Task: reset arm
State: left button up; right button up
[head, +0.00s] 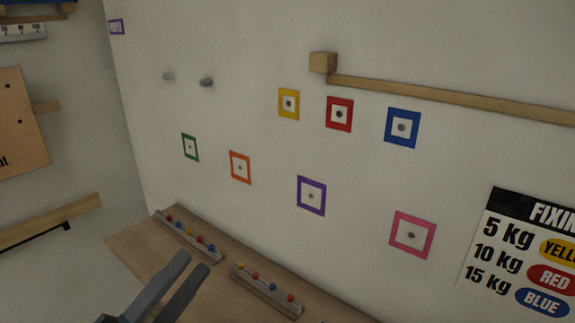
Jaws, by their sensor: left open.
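My left gripper (182,285) shows at the bottom of the head view, in front of the wooden shelf or bench top. Its two grey fingers are apart with nothing between them. It is near two small racks but its exact gap from them is hard to tell. My right gripper is not in the view.
The white wall carries coloured square markers, such as the purple one (311,196) and the pink one (412,234). Two racks of coloured pegs (188,236) (267,290) lie on the wooden top (140,243). A wooden rail (450,98) and a weight poster (520,250) are at right.

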pick_arm(q)
jog(key=w+a+f+n+t+y, duration=0.35)
jog(key=a+f+n+y, duration=0.55)
jog(key=n+y, duration=0.6)
jog(key=s+a+f+n+g+y, duration=0.1)
jog(key=a+f+n+g+y, duration=0.2)
jog(key=f, duration=0.4)
jog(key=s+a+f+n+g, duration=0.2)
jog(key=f+n+g, duration=0.2)
jog(key=f, duration=0.3)
jog(key=s+d+f+n+g+h, duration=0.2)
jog(key=s+d+f+g, duration=0.3)
jog(key=s+f, duration=0.5)
jog(key=s+d+f+n+g+h, duration=0.1)
jog(key=s+d+f+g, duration=0.1)
jog(key=s+f+g, duration=0.6)
jog(key=s+f+b, duration=0.3)
jog(key=f+b, duration=0.1)
jog(key=f, duration=2.9)
jog(key=s+a+f+b, duration=0.2)
jog(key=s+f+b, duration=0.1)
jog(key=s+f, duration=1.5)
notch_tip(320, 180, down, 3)
jog(key=shift+a+r+g, duration=0.15)
jog(key=shift+a+g, duration=0.2)
jog(key=shift+a, duration=0.05)
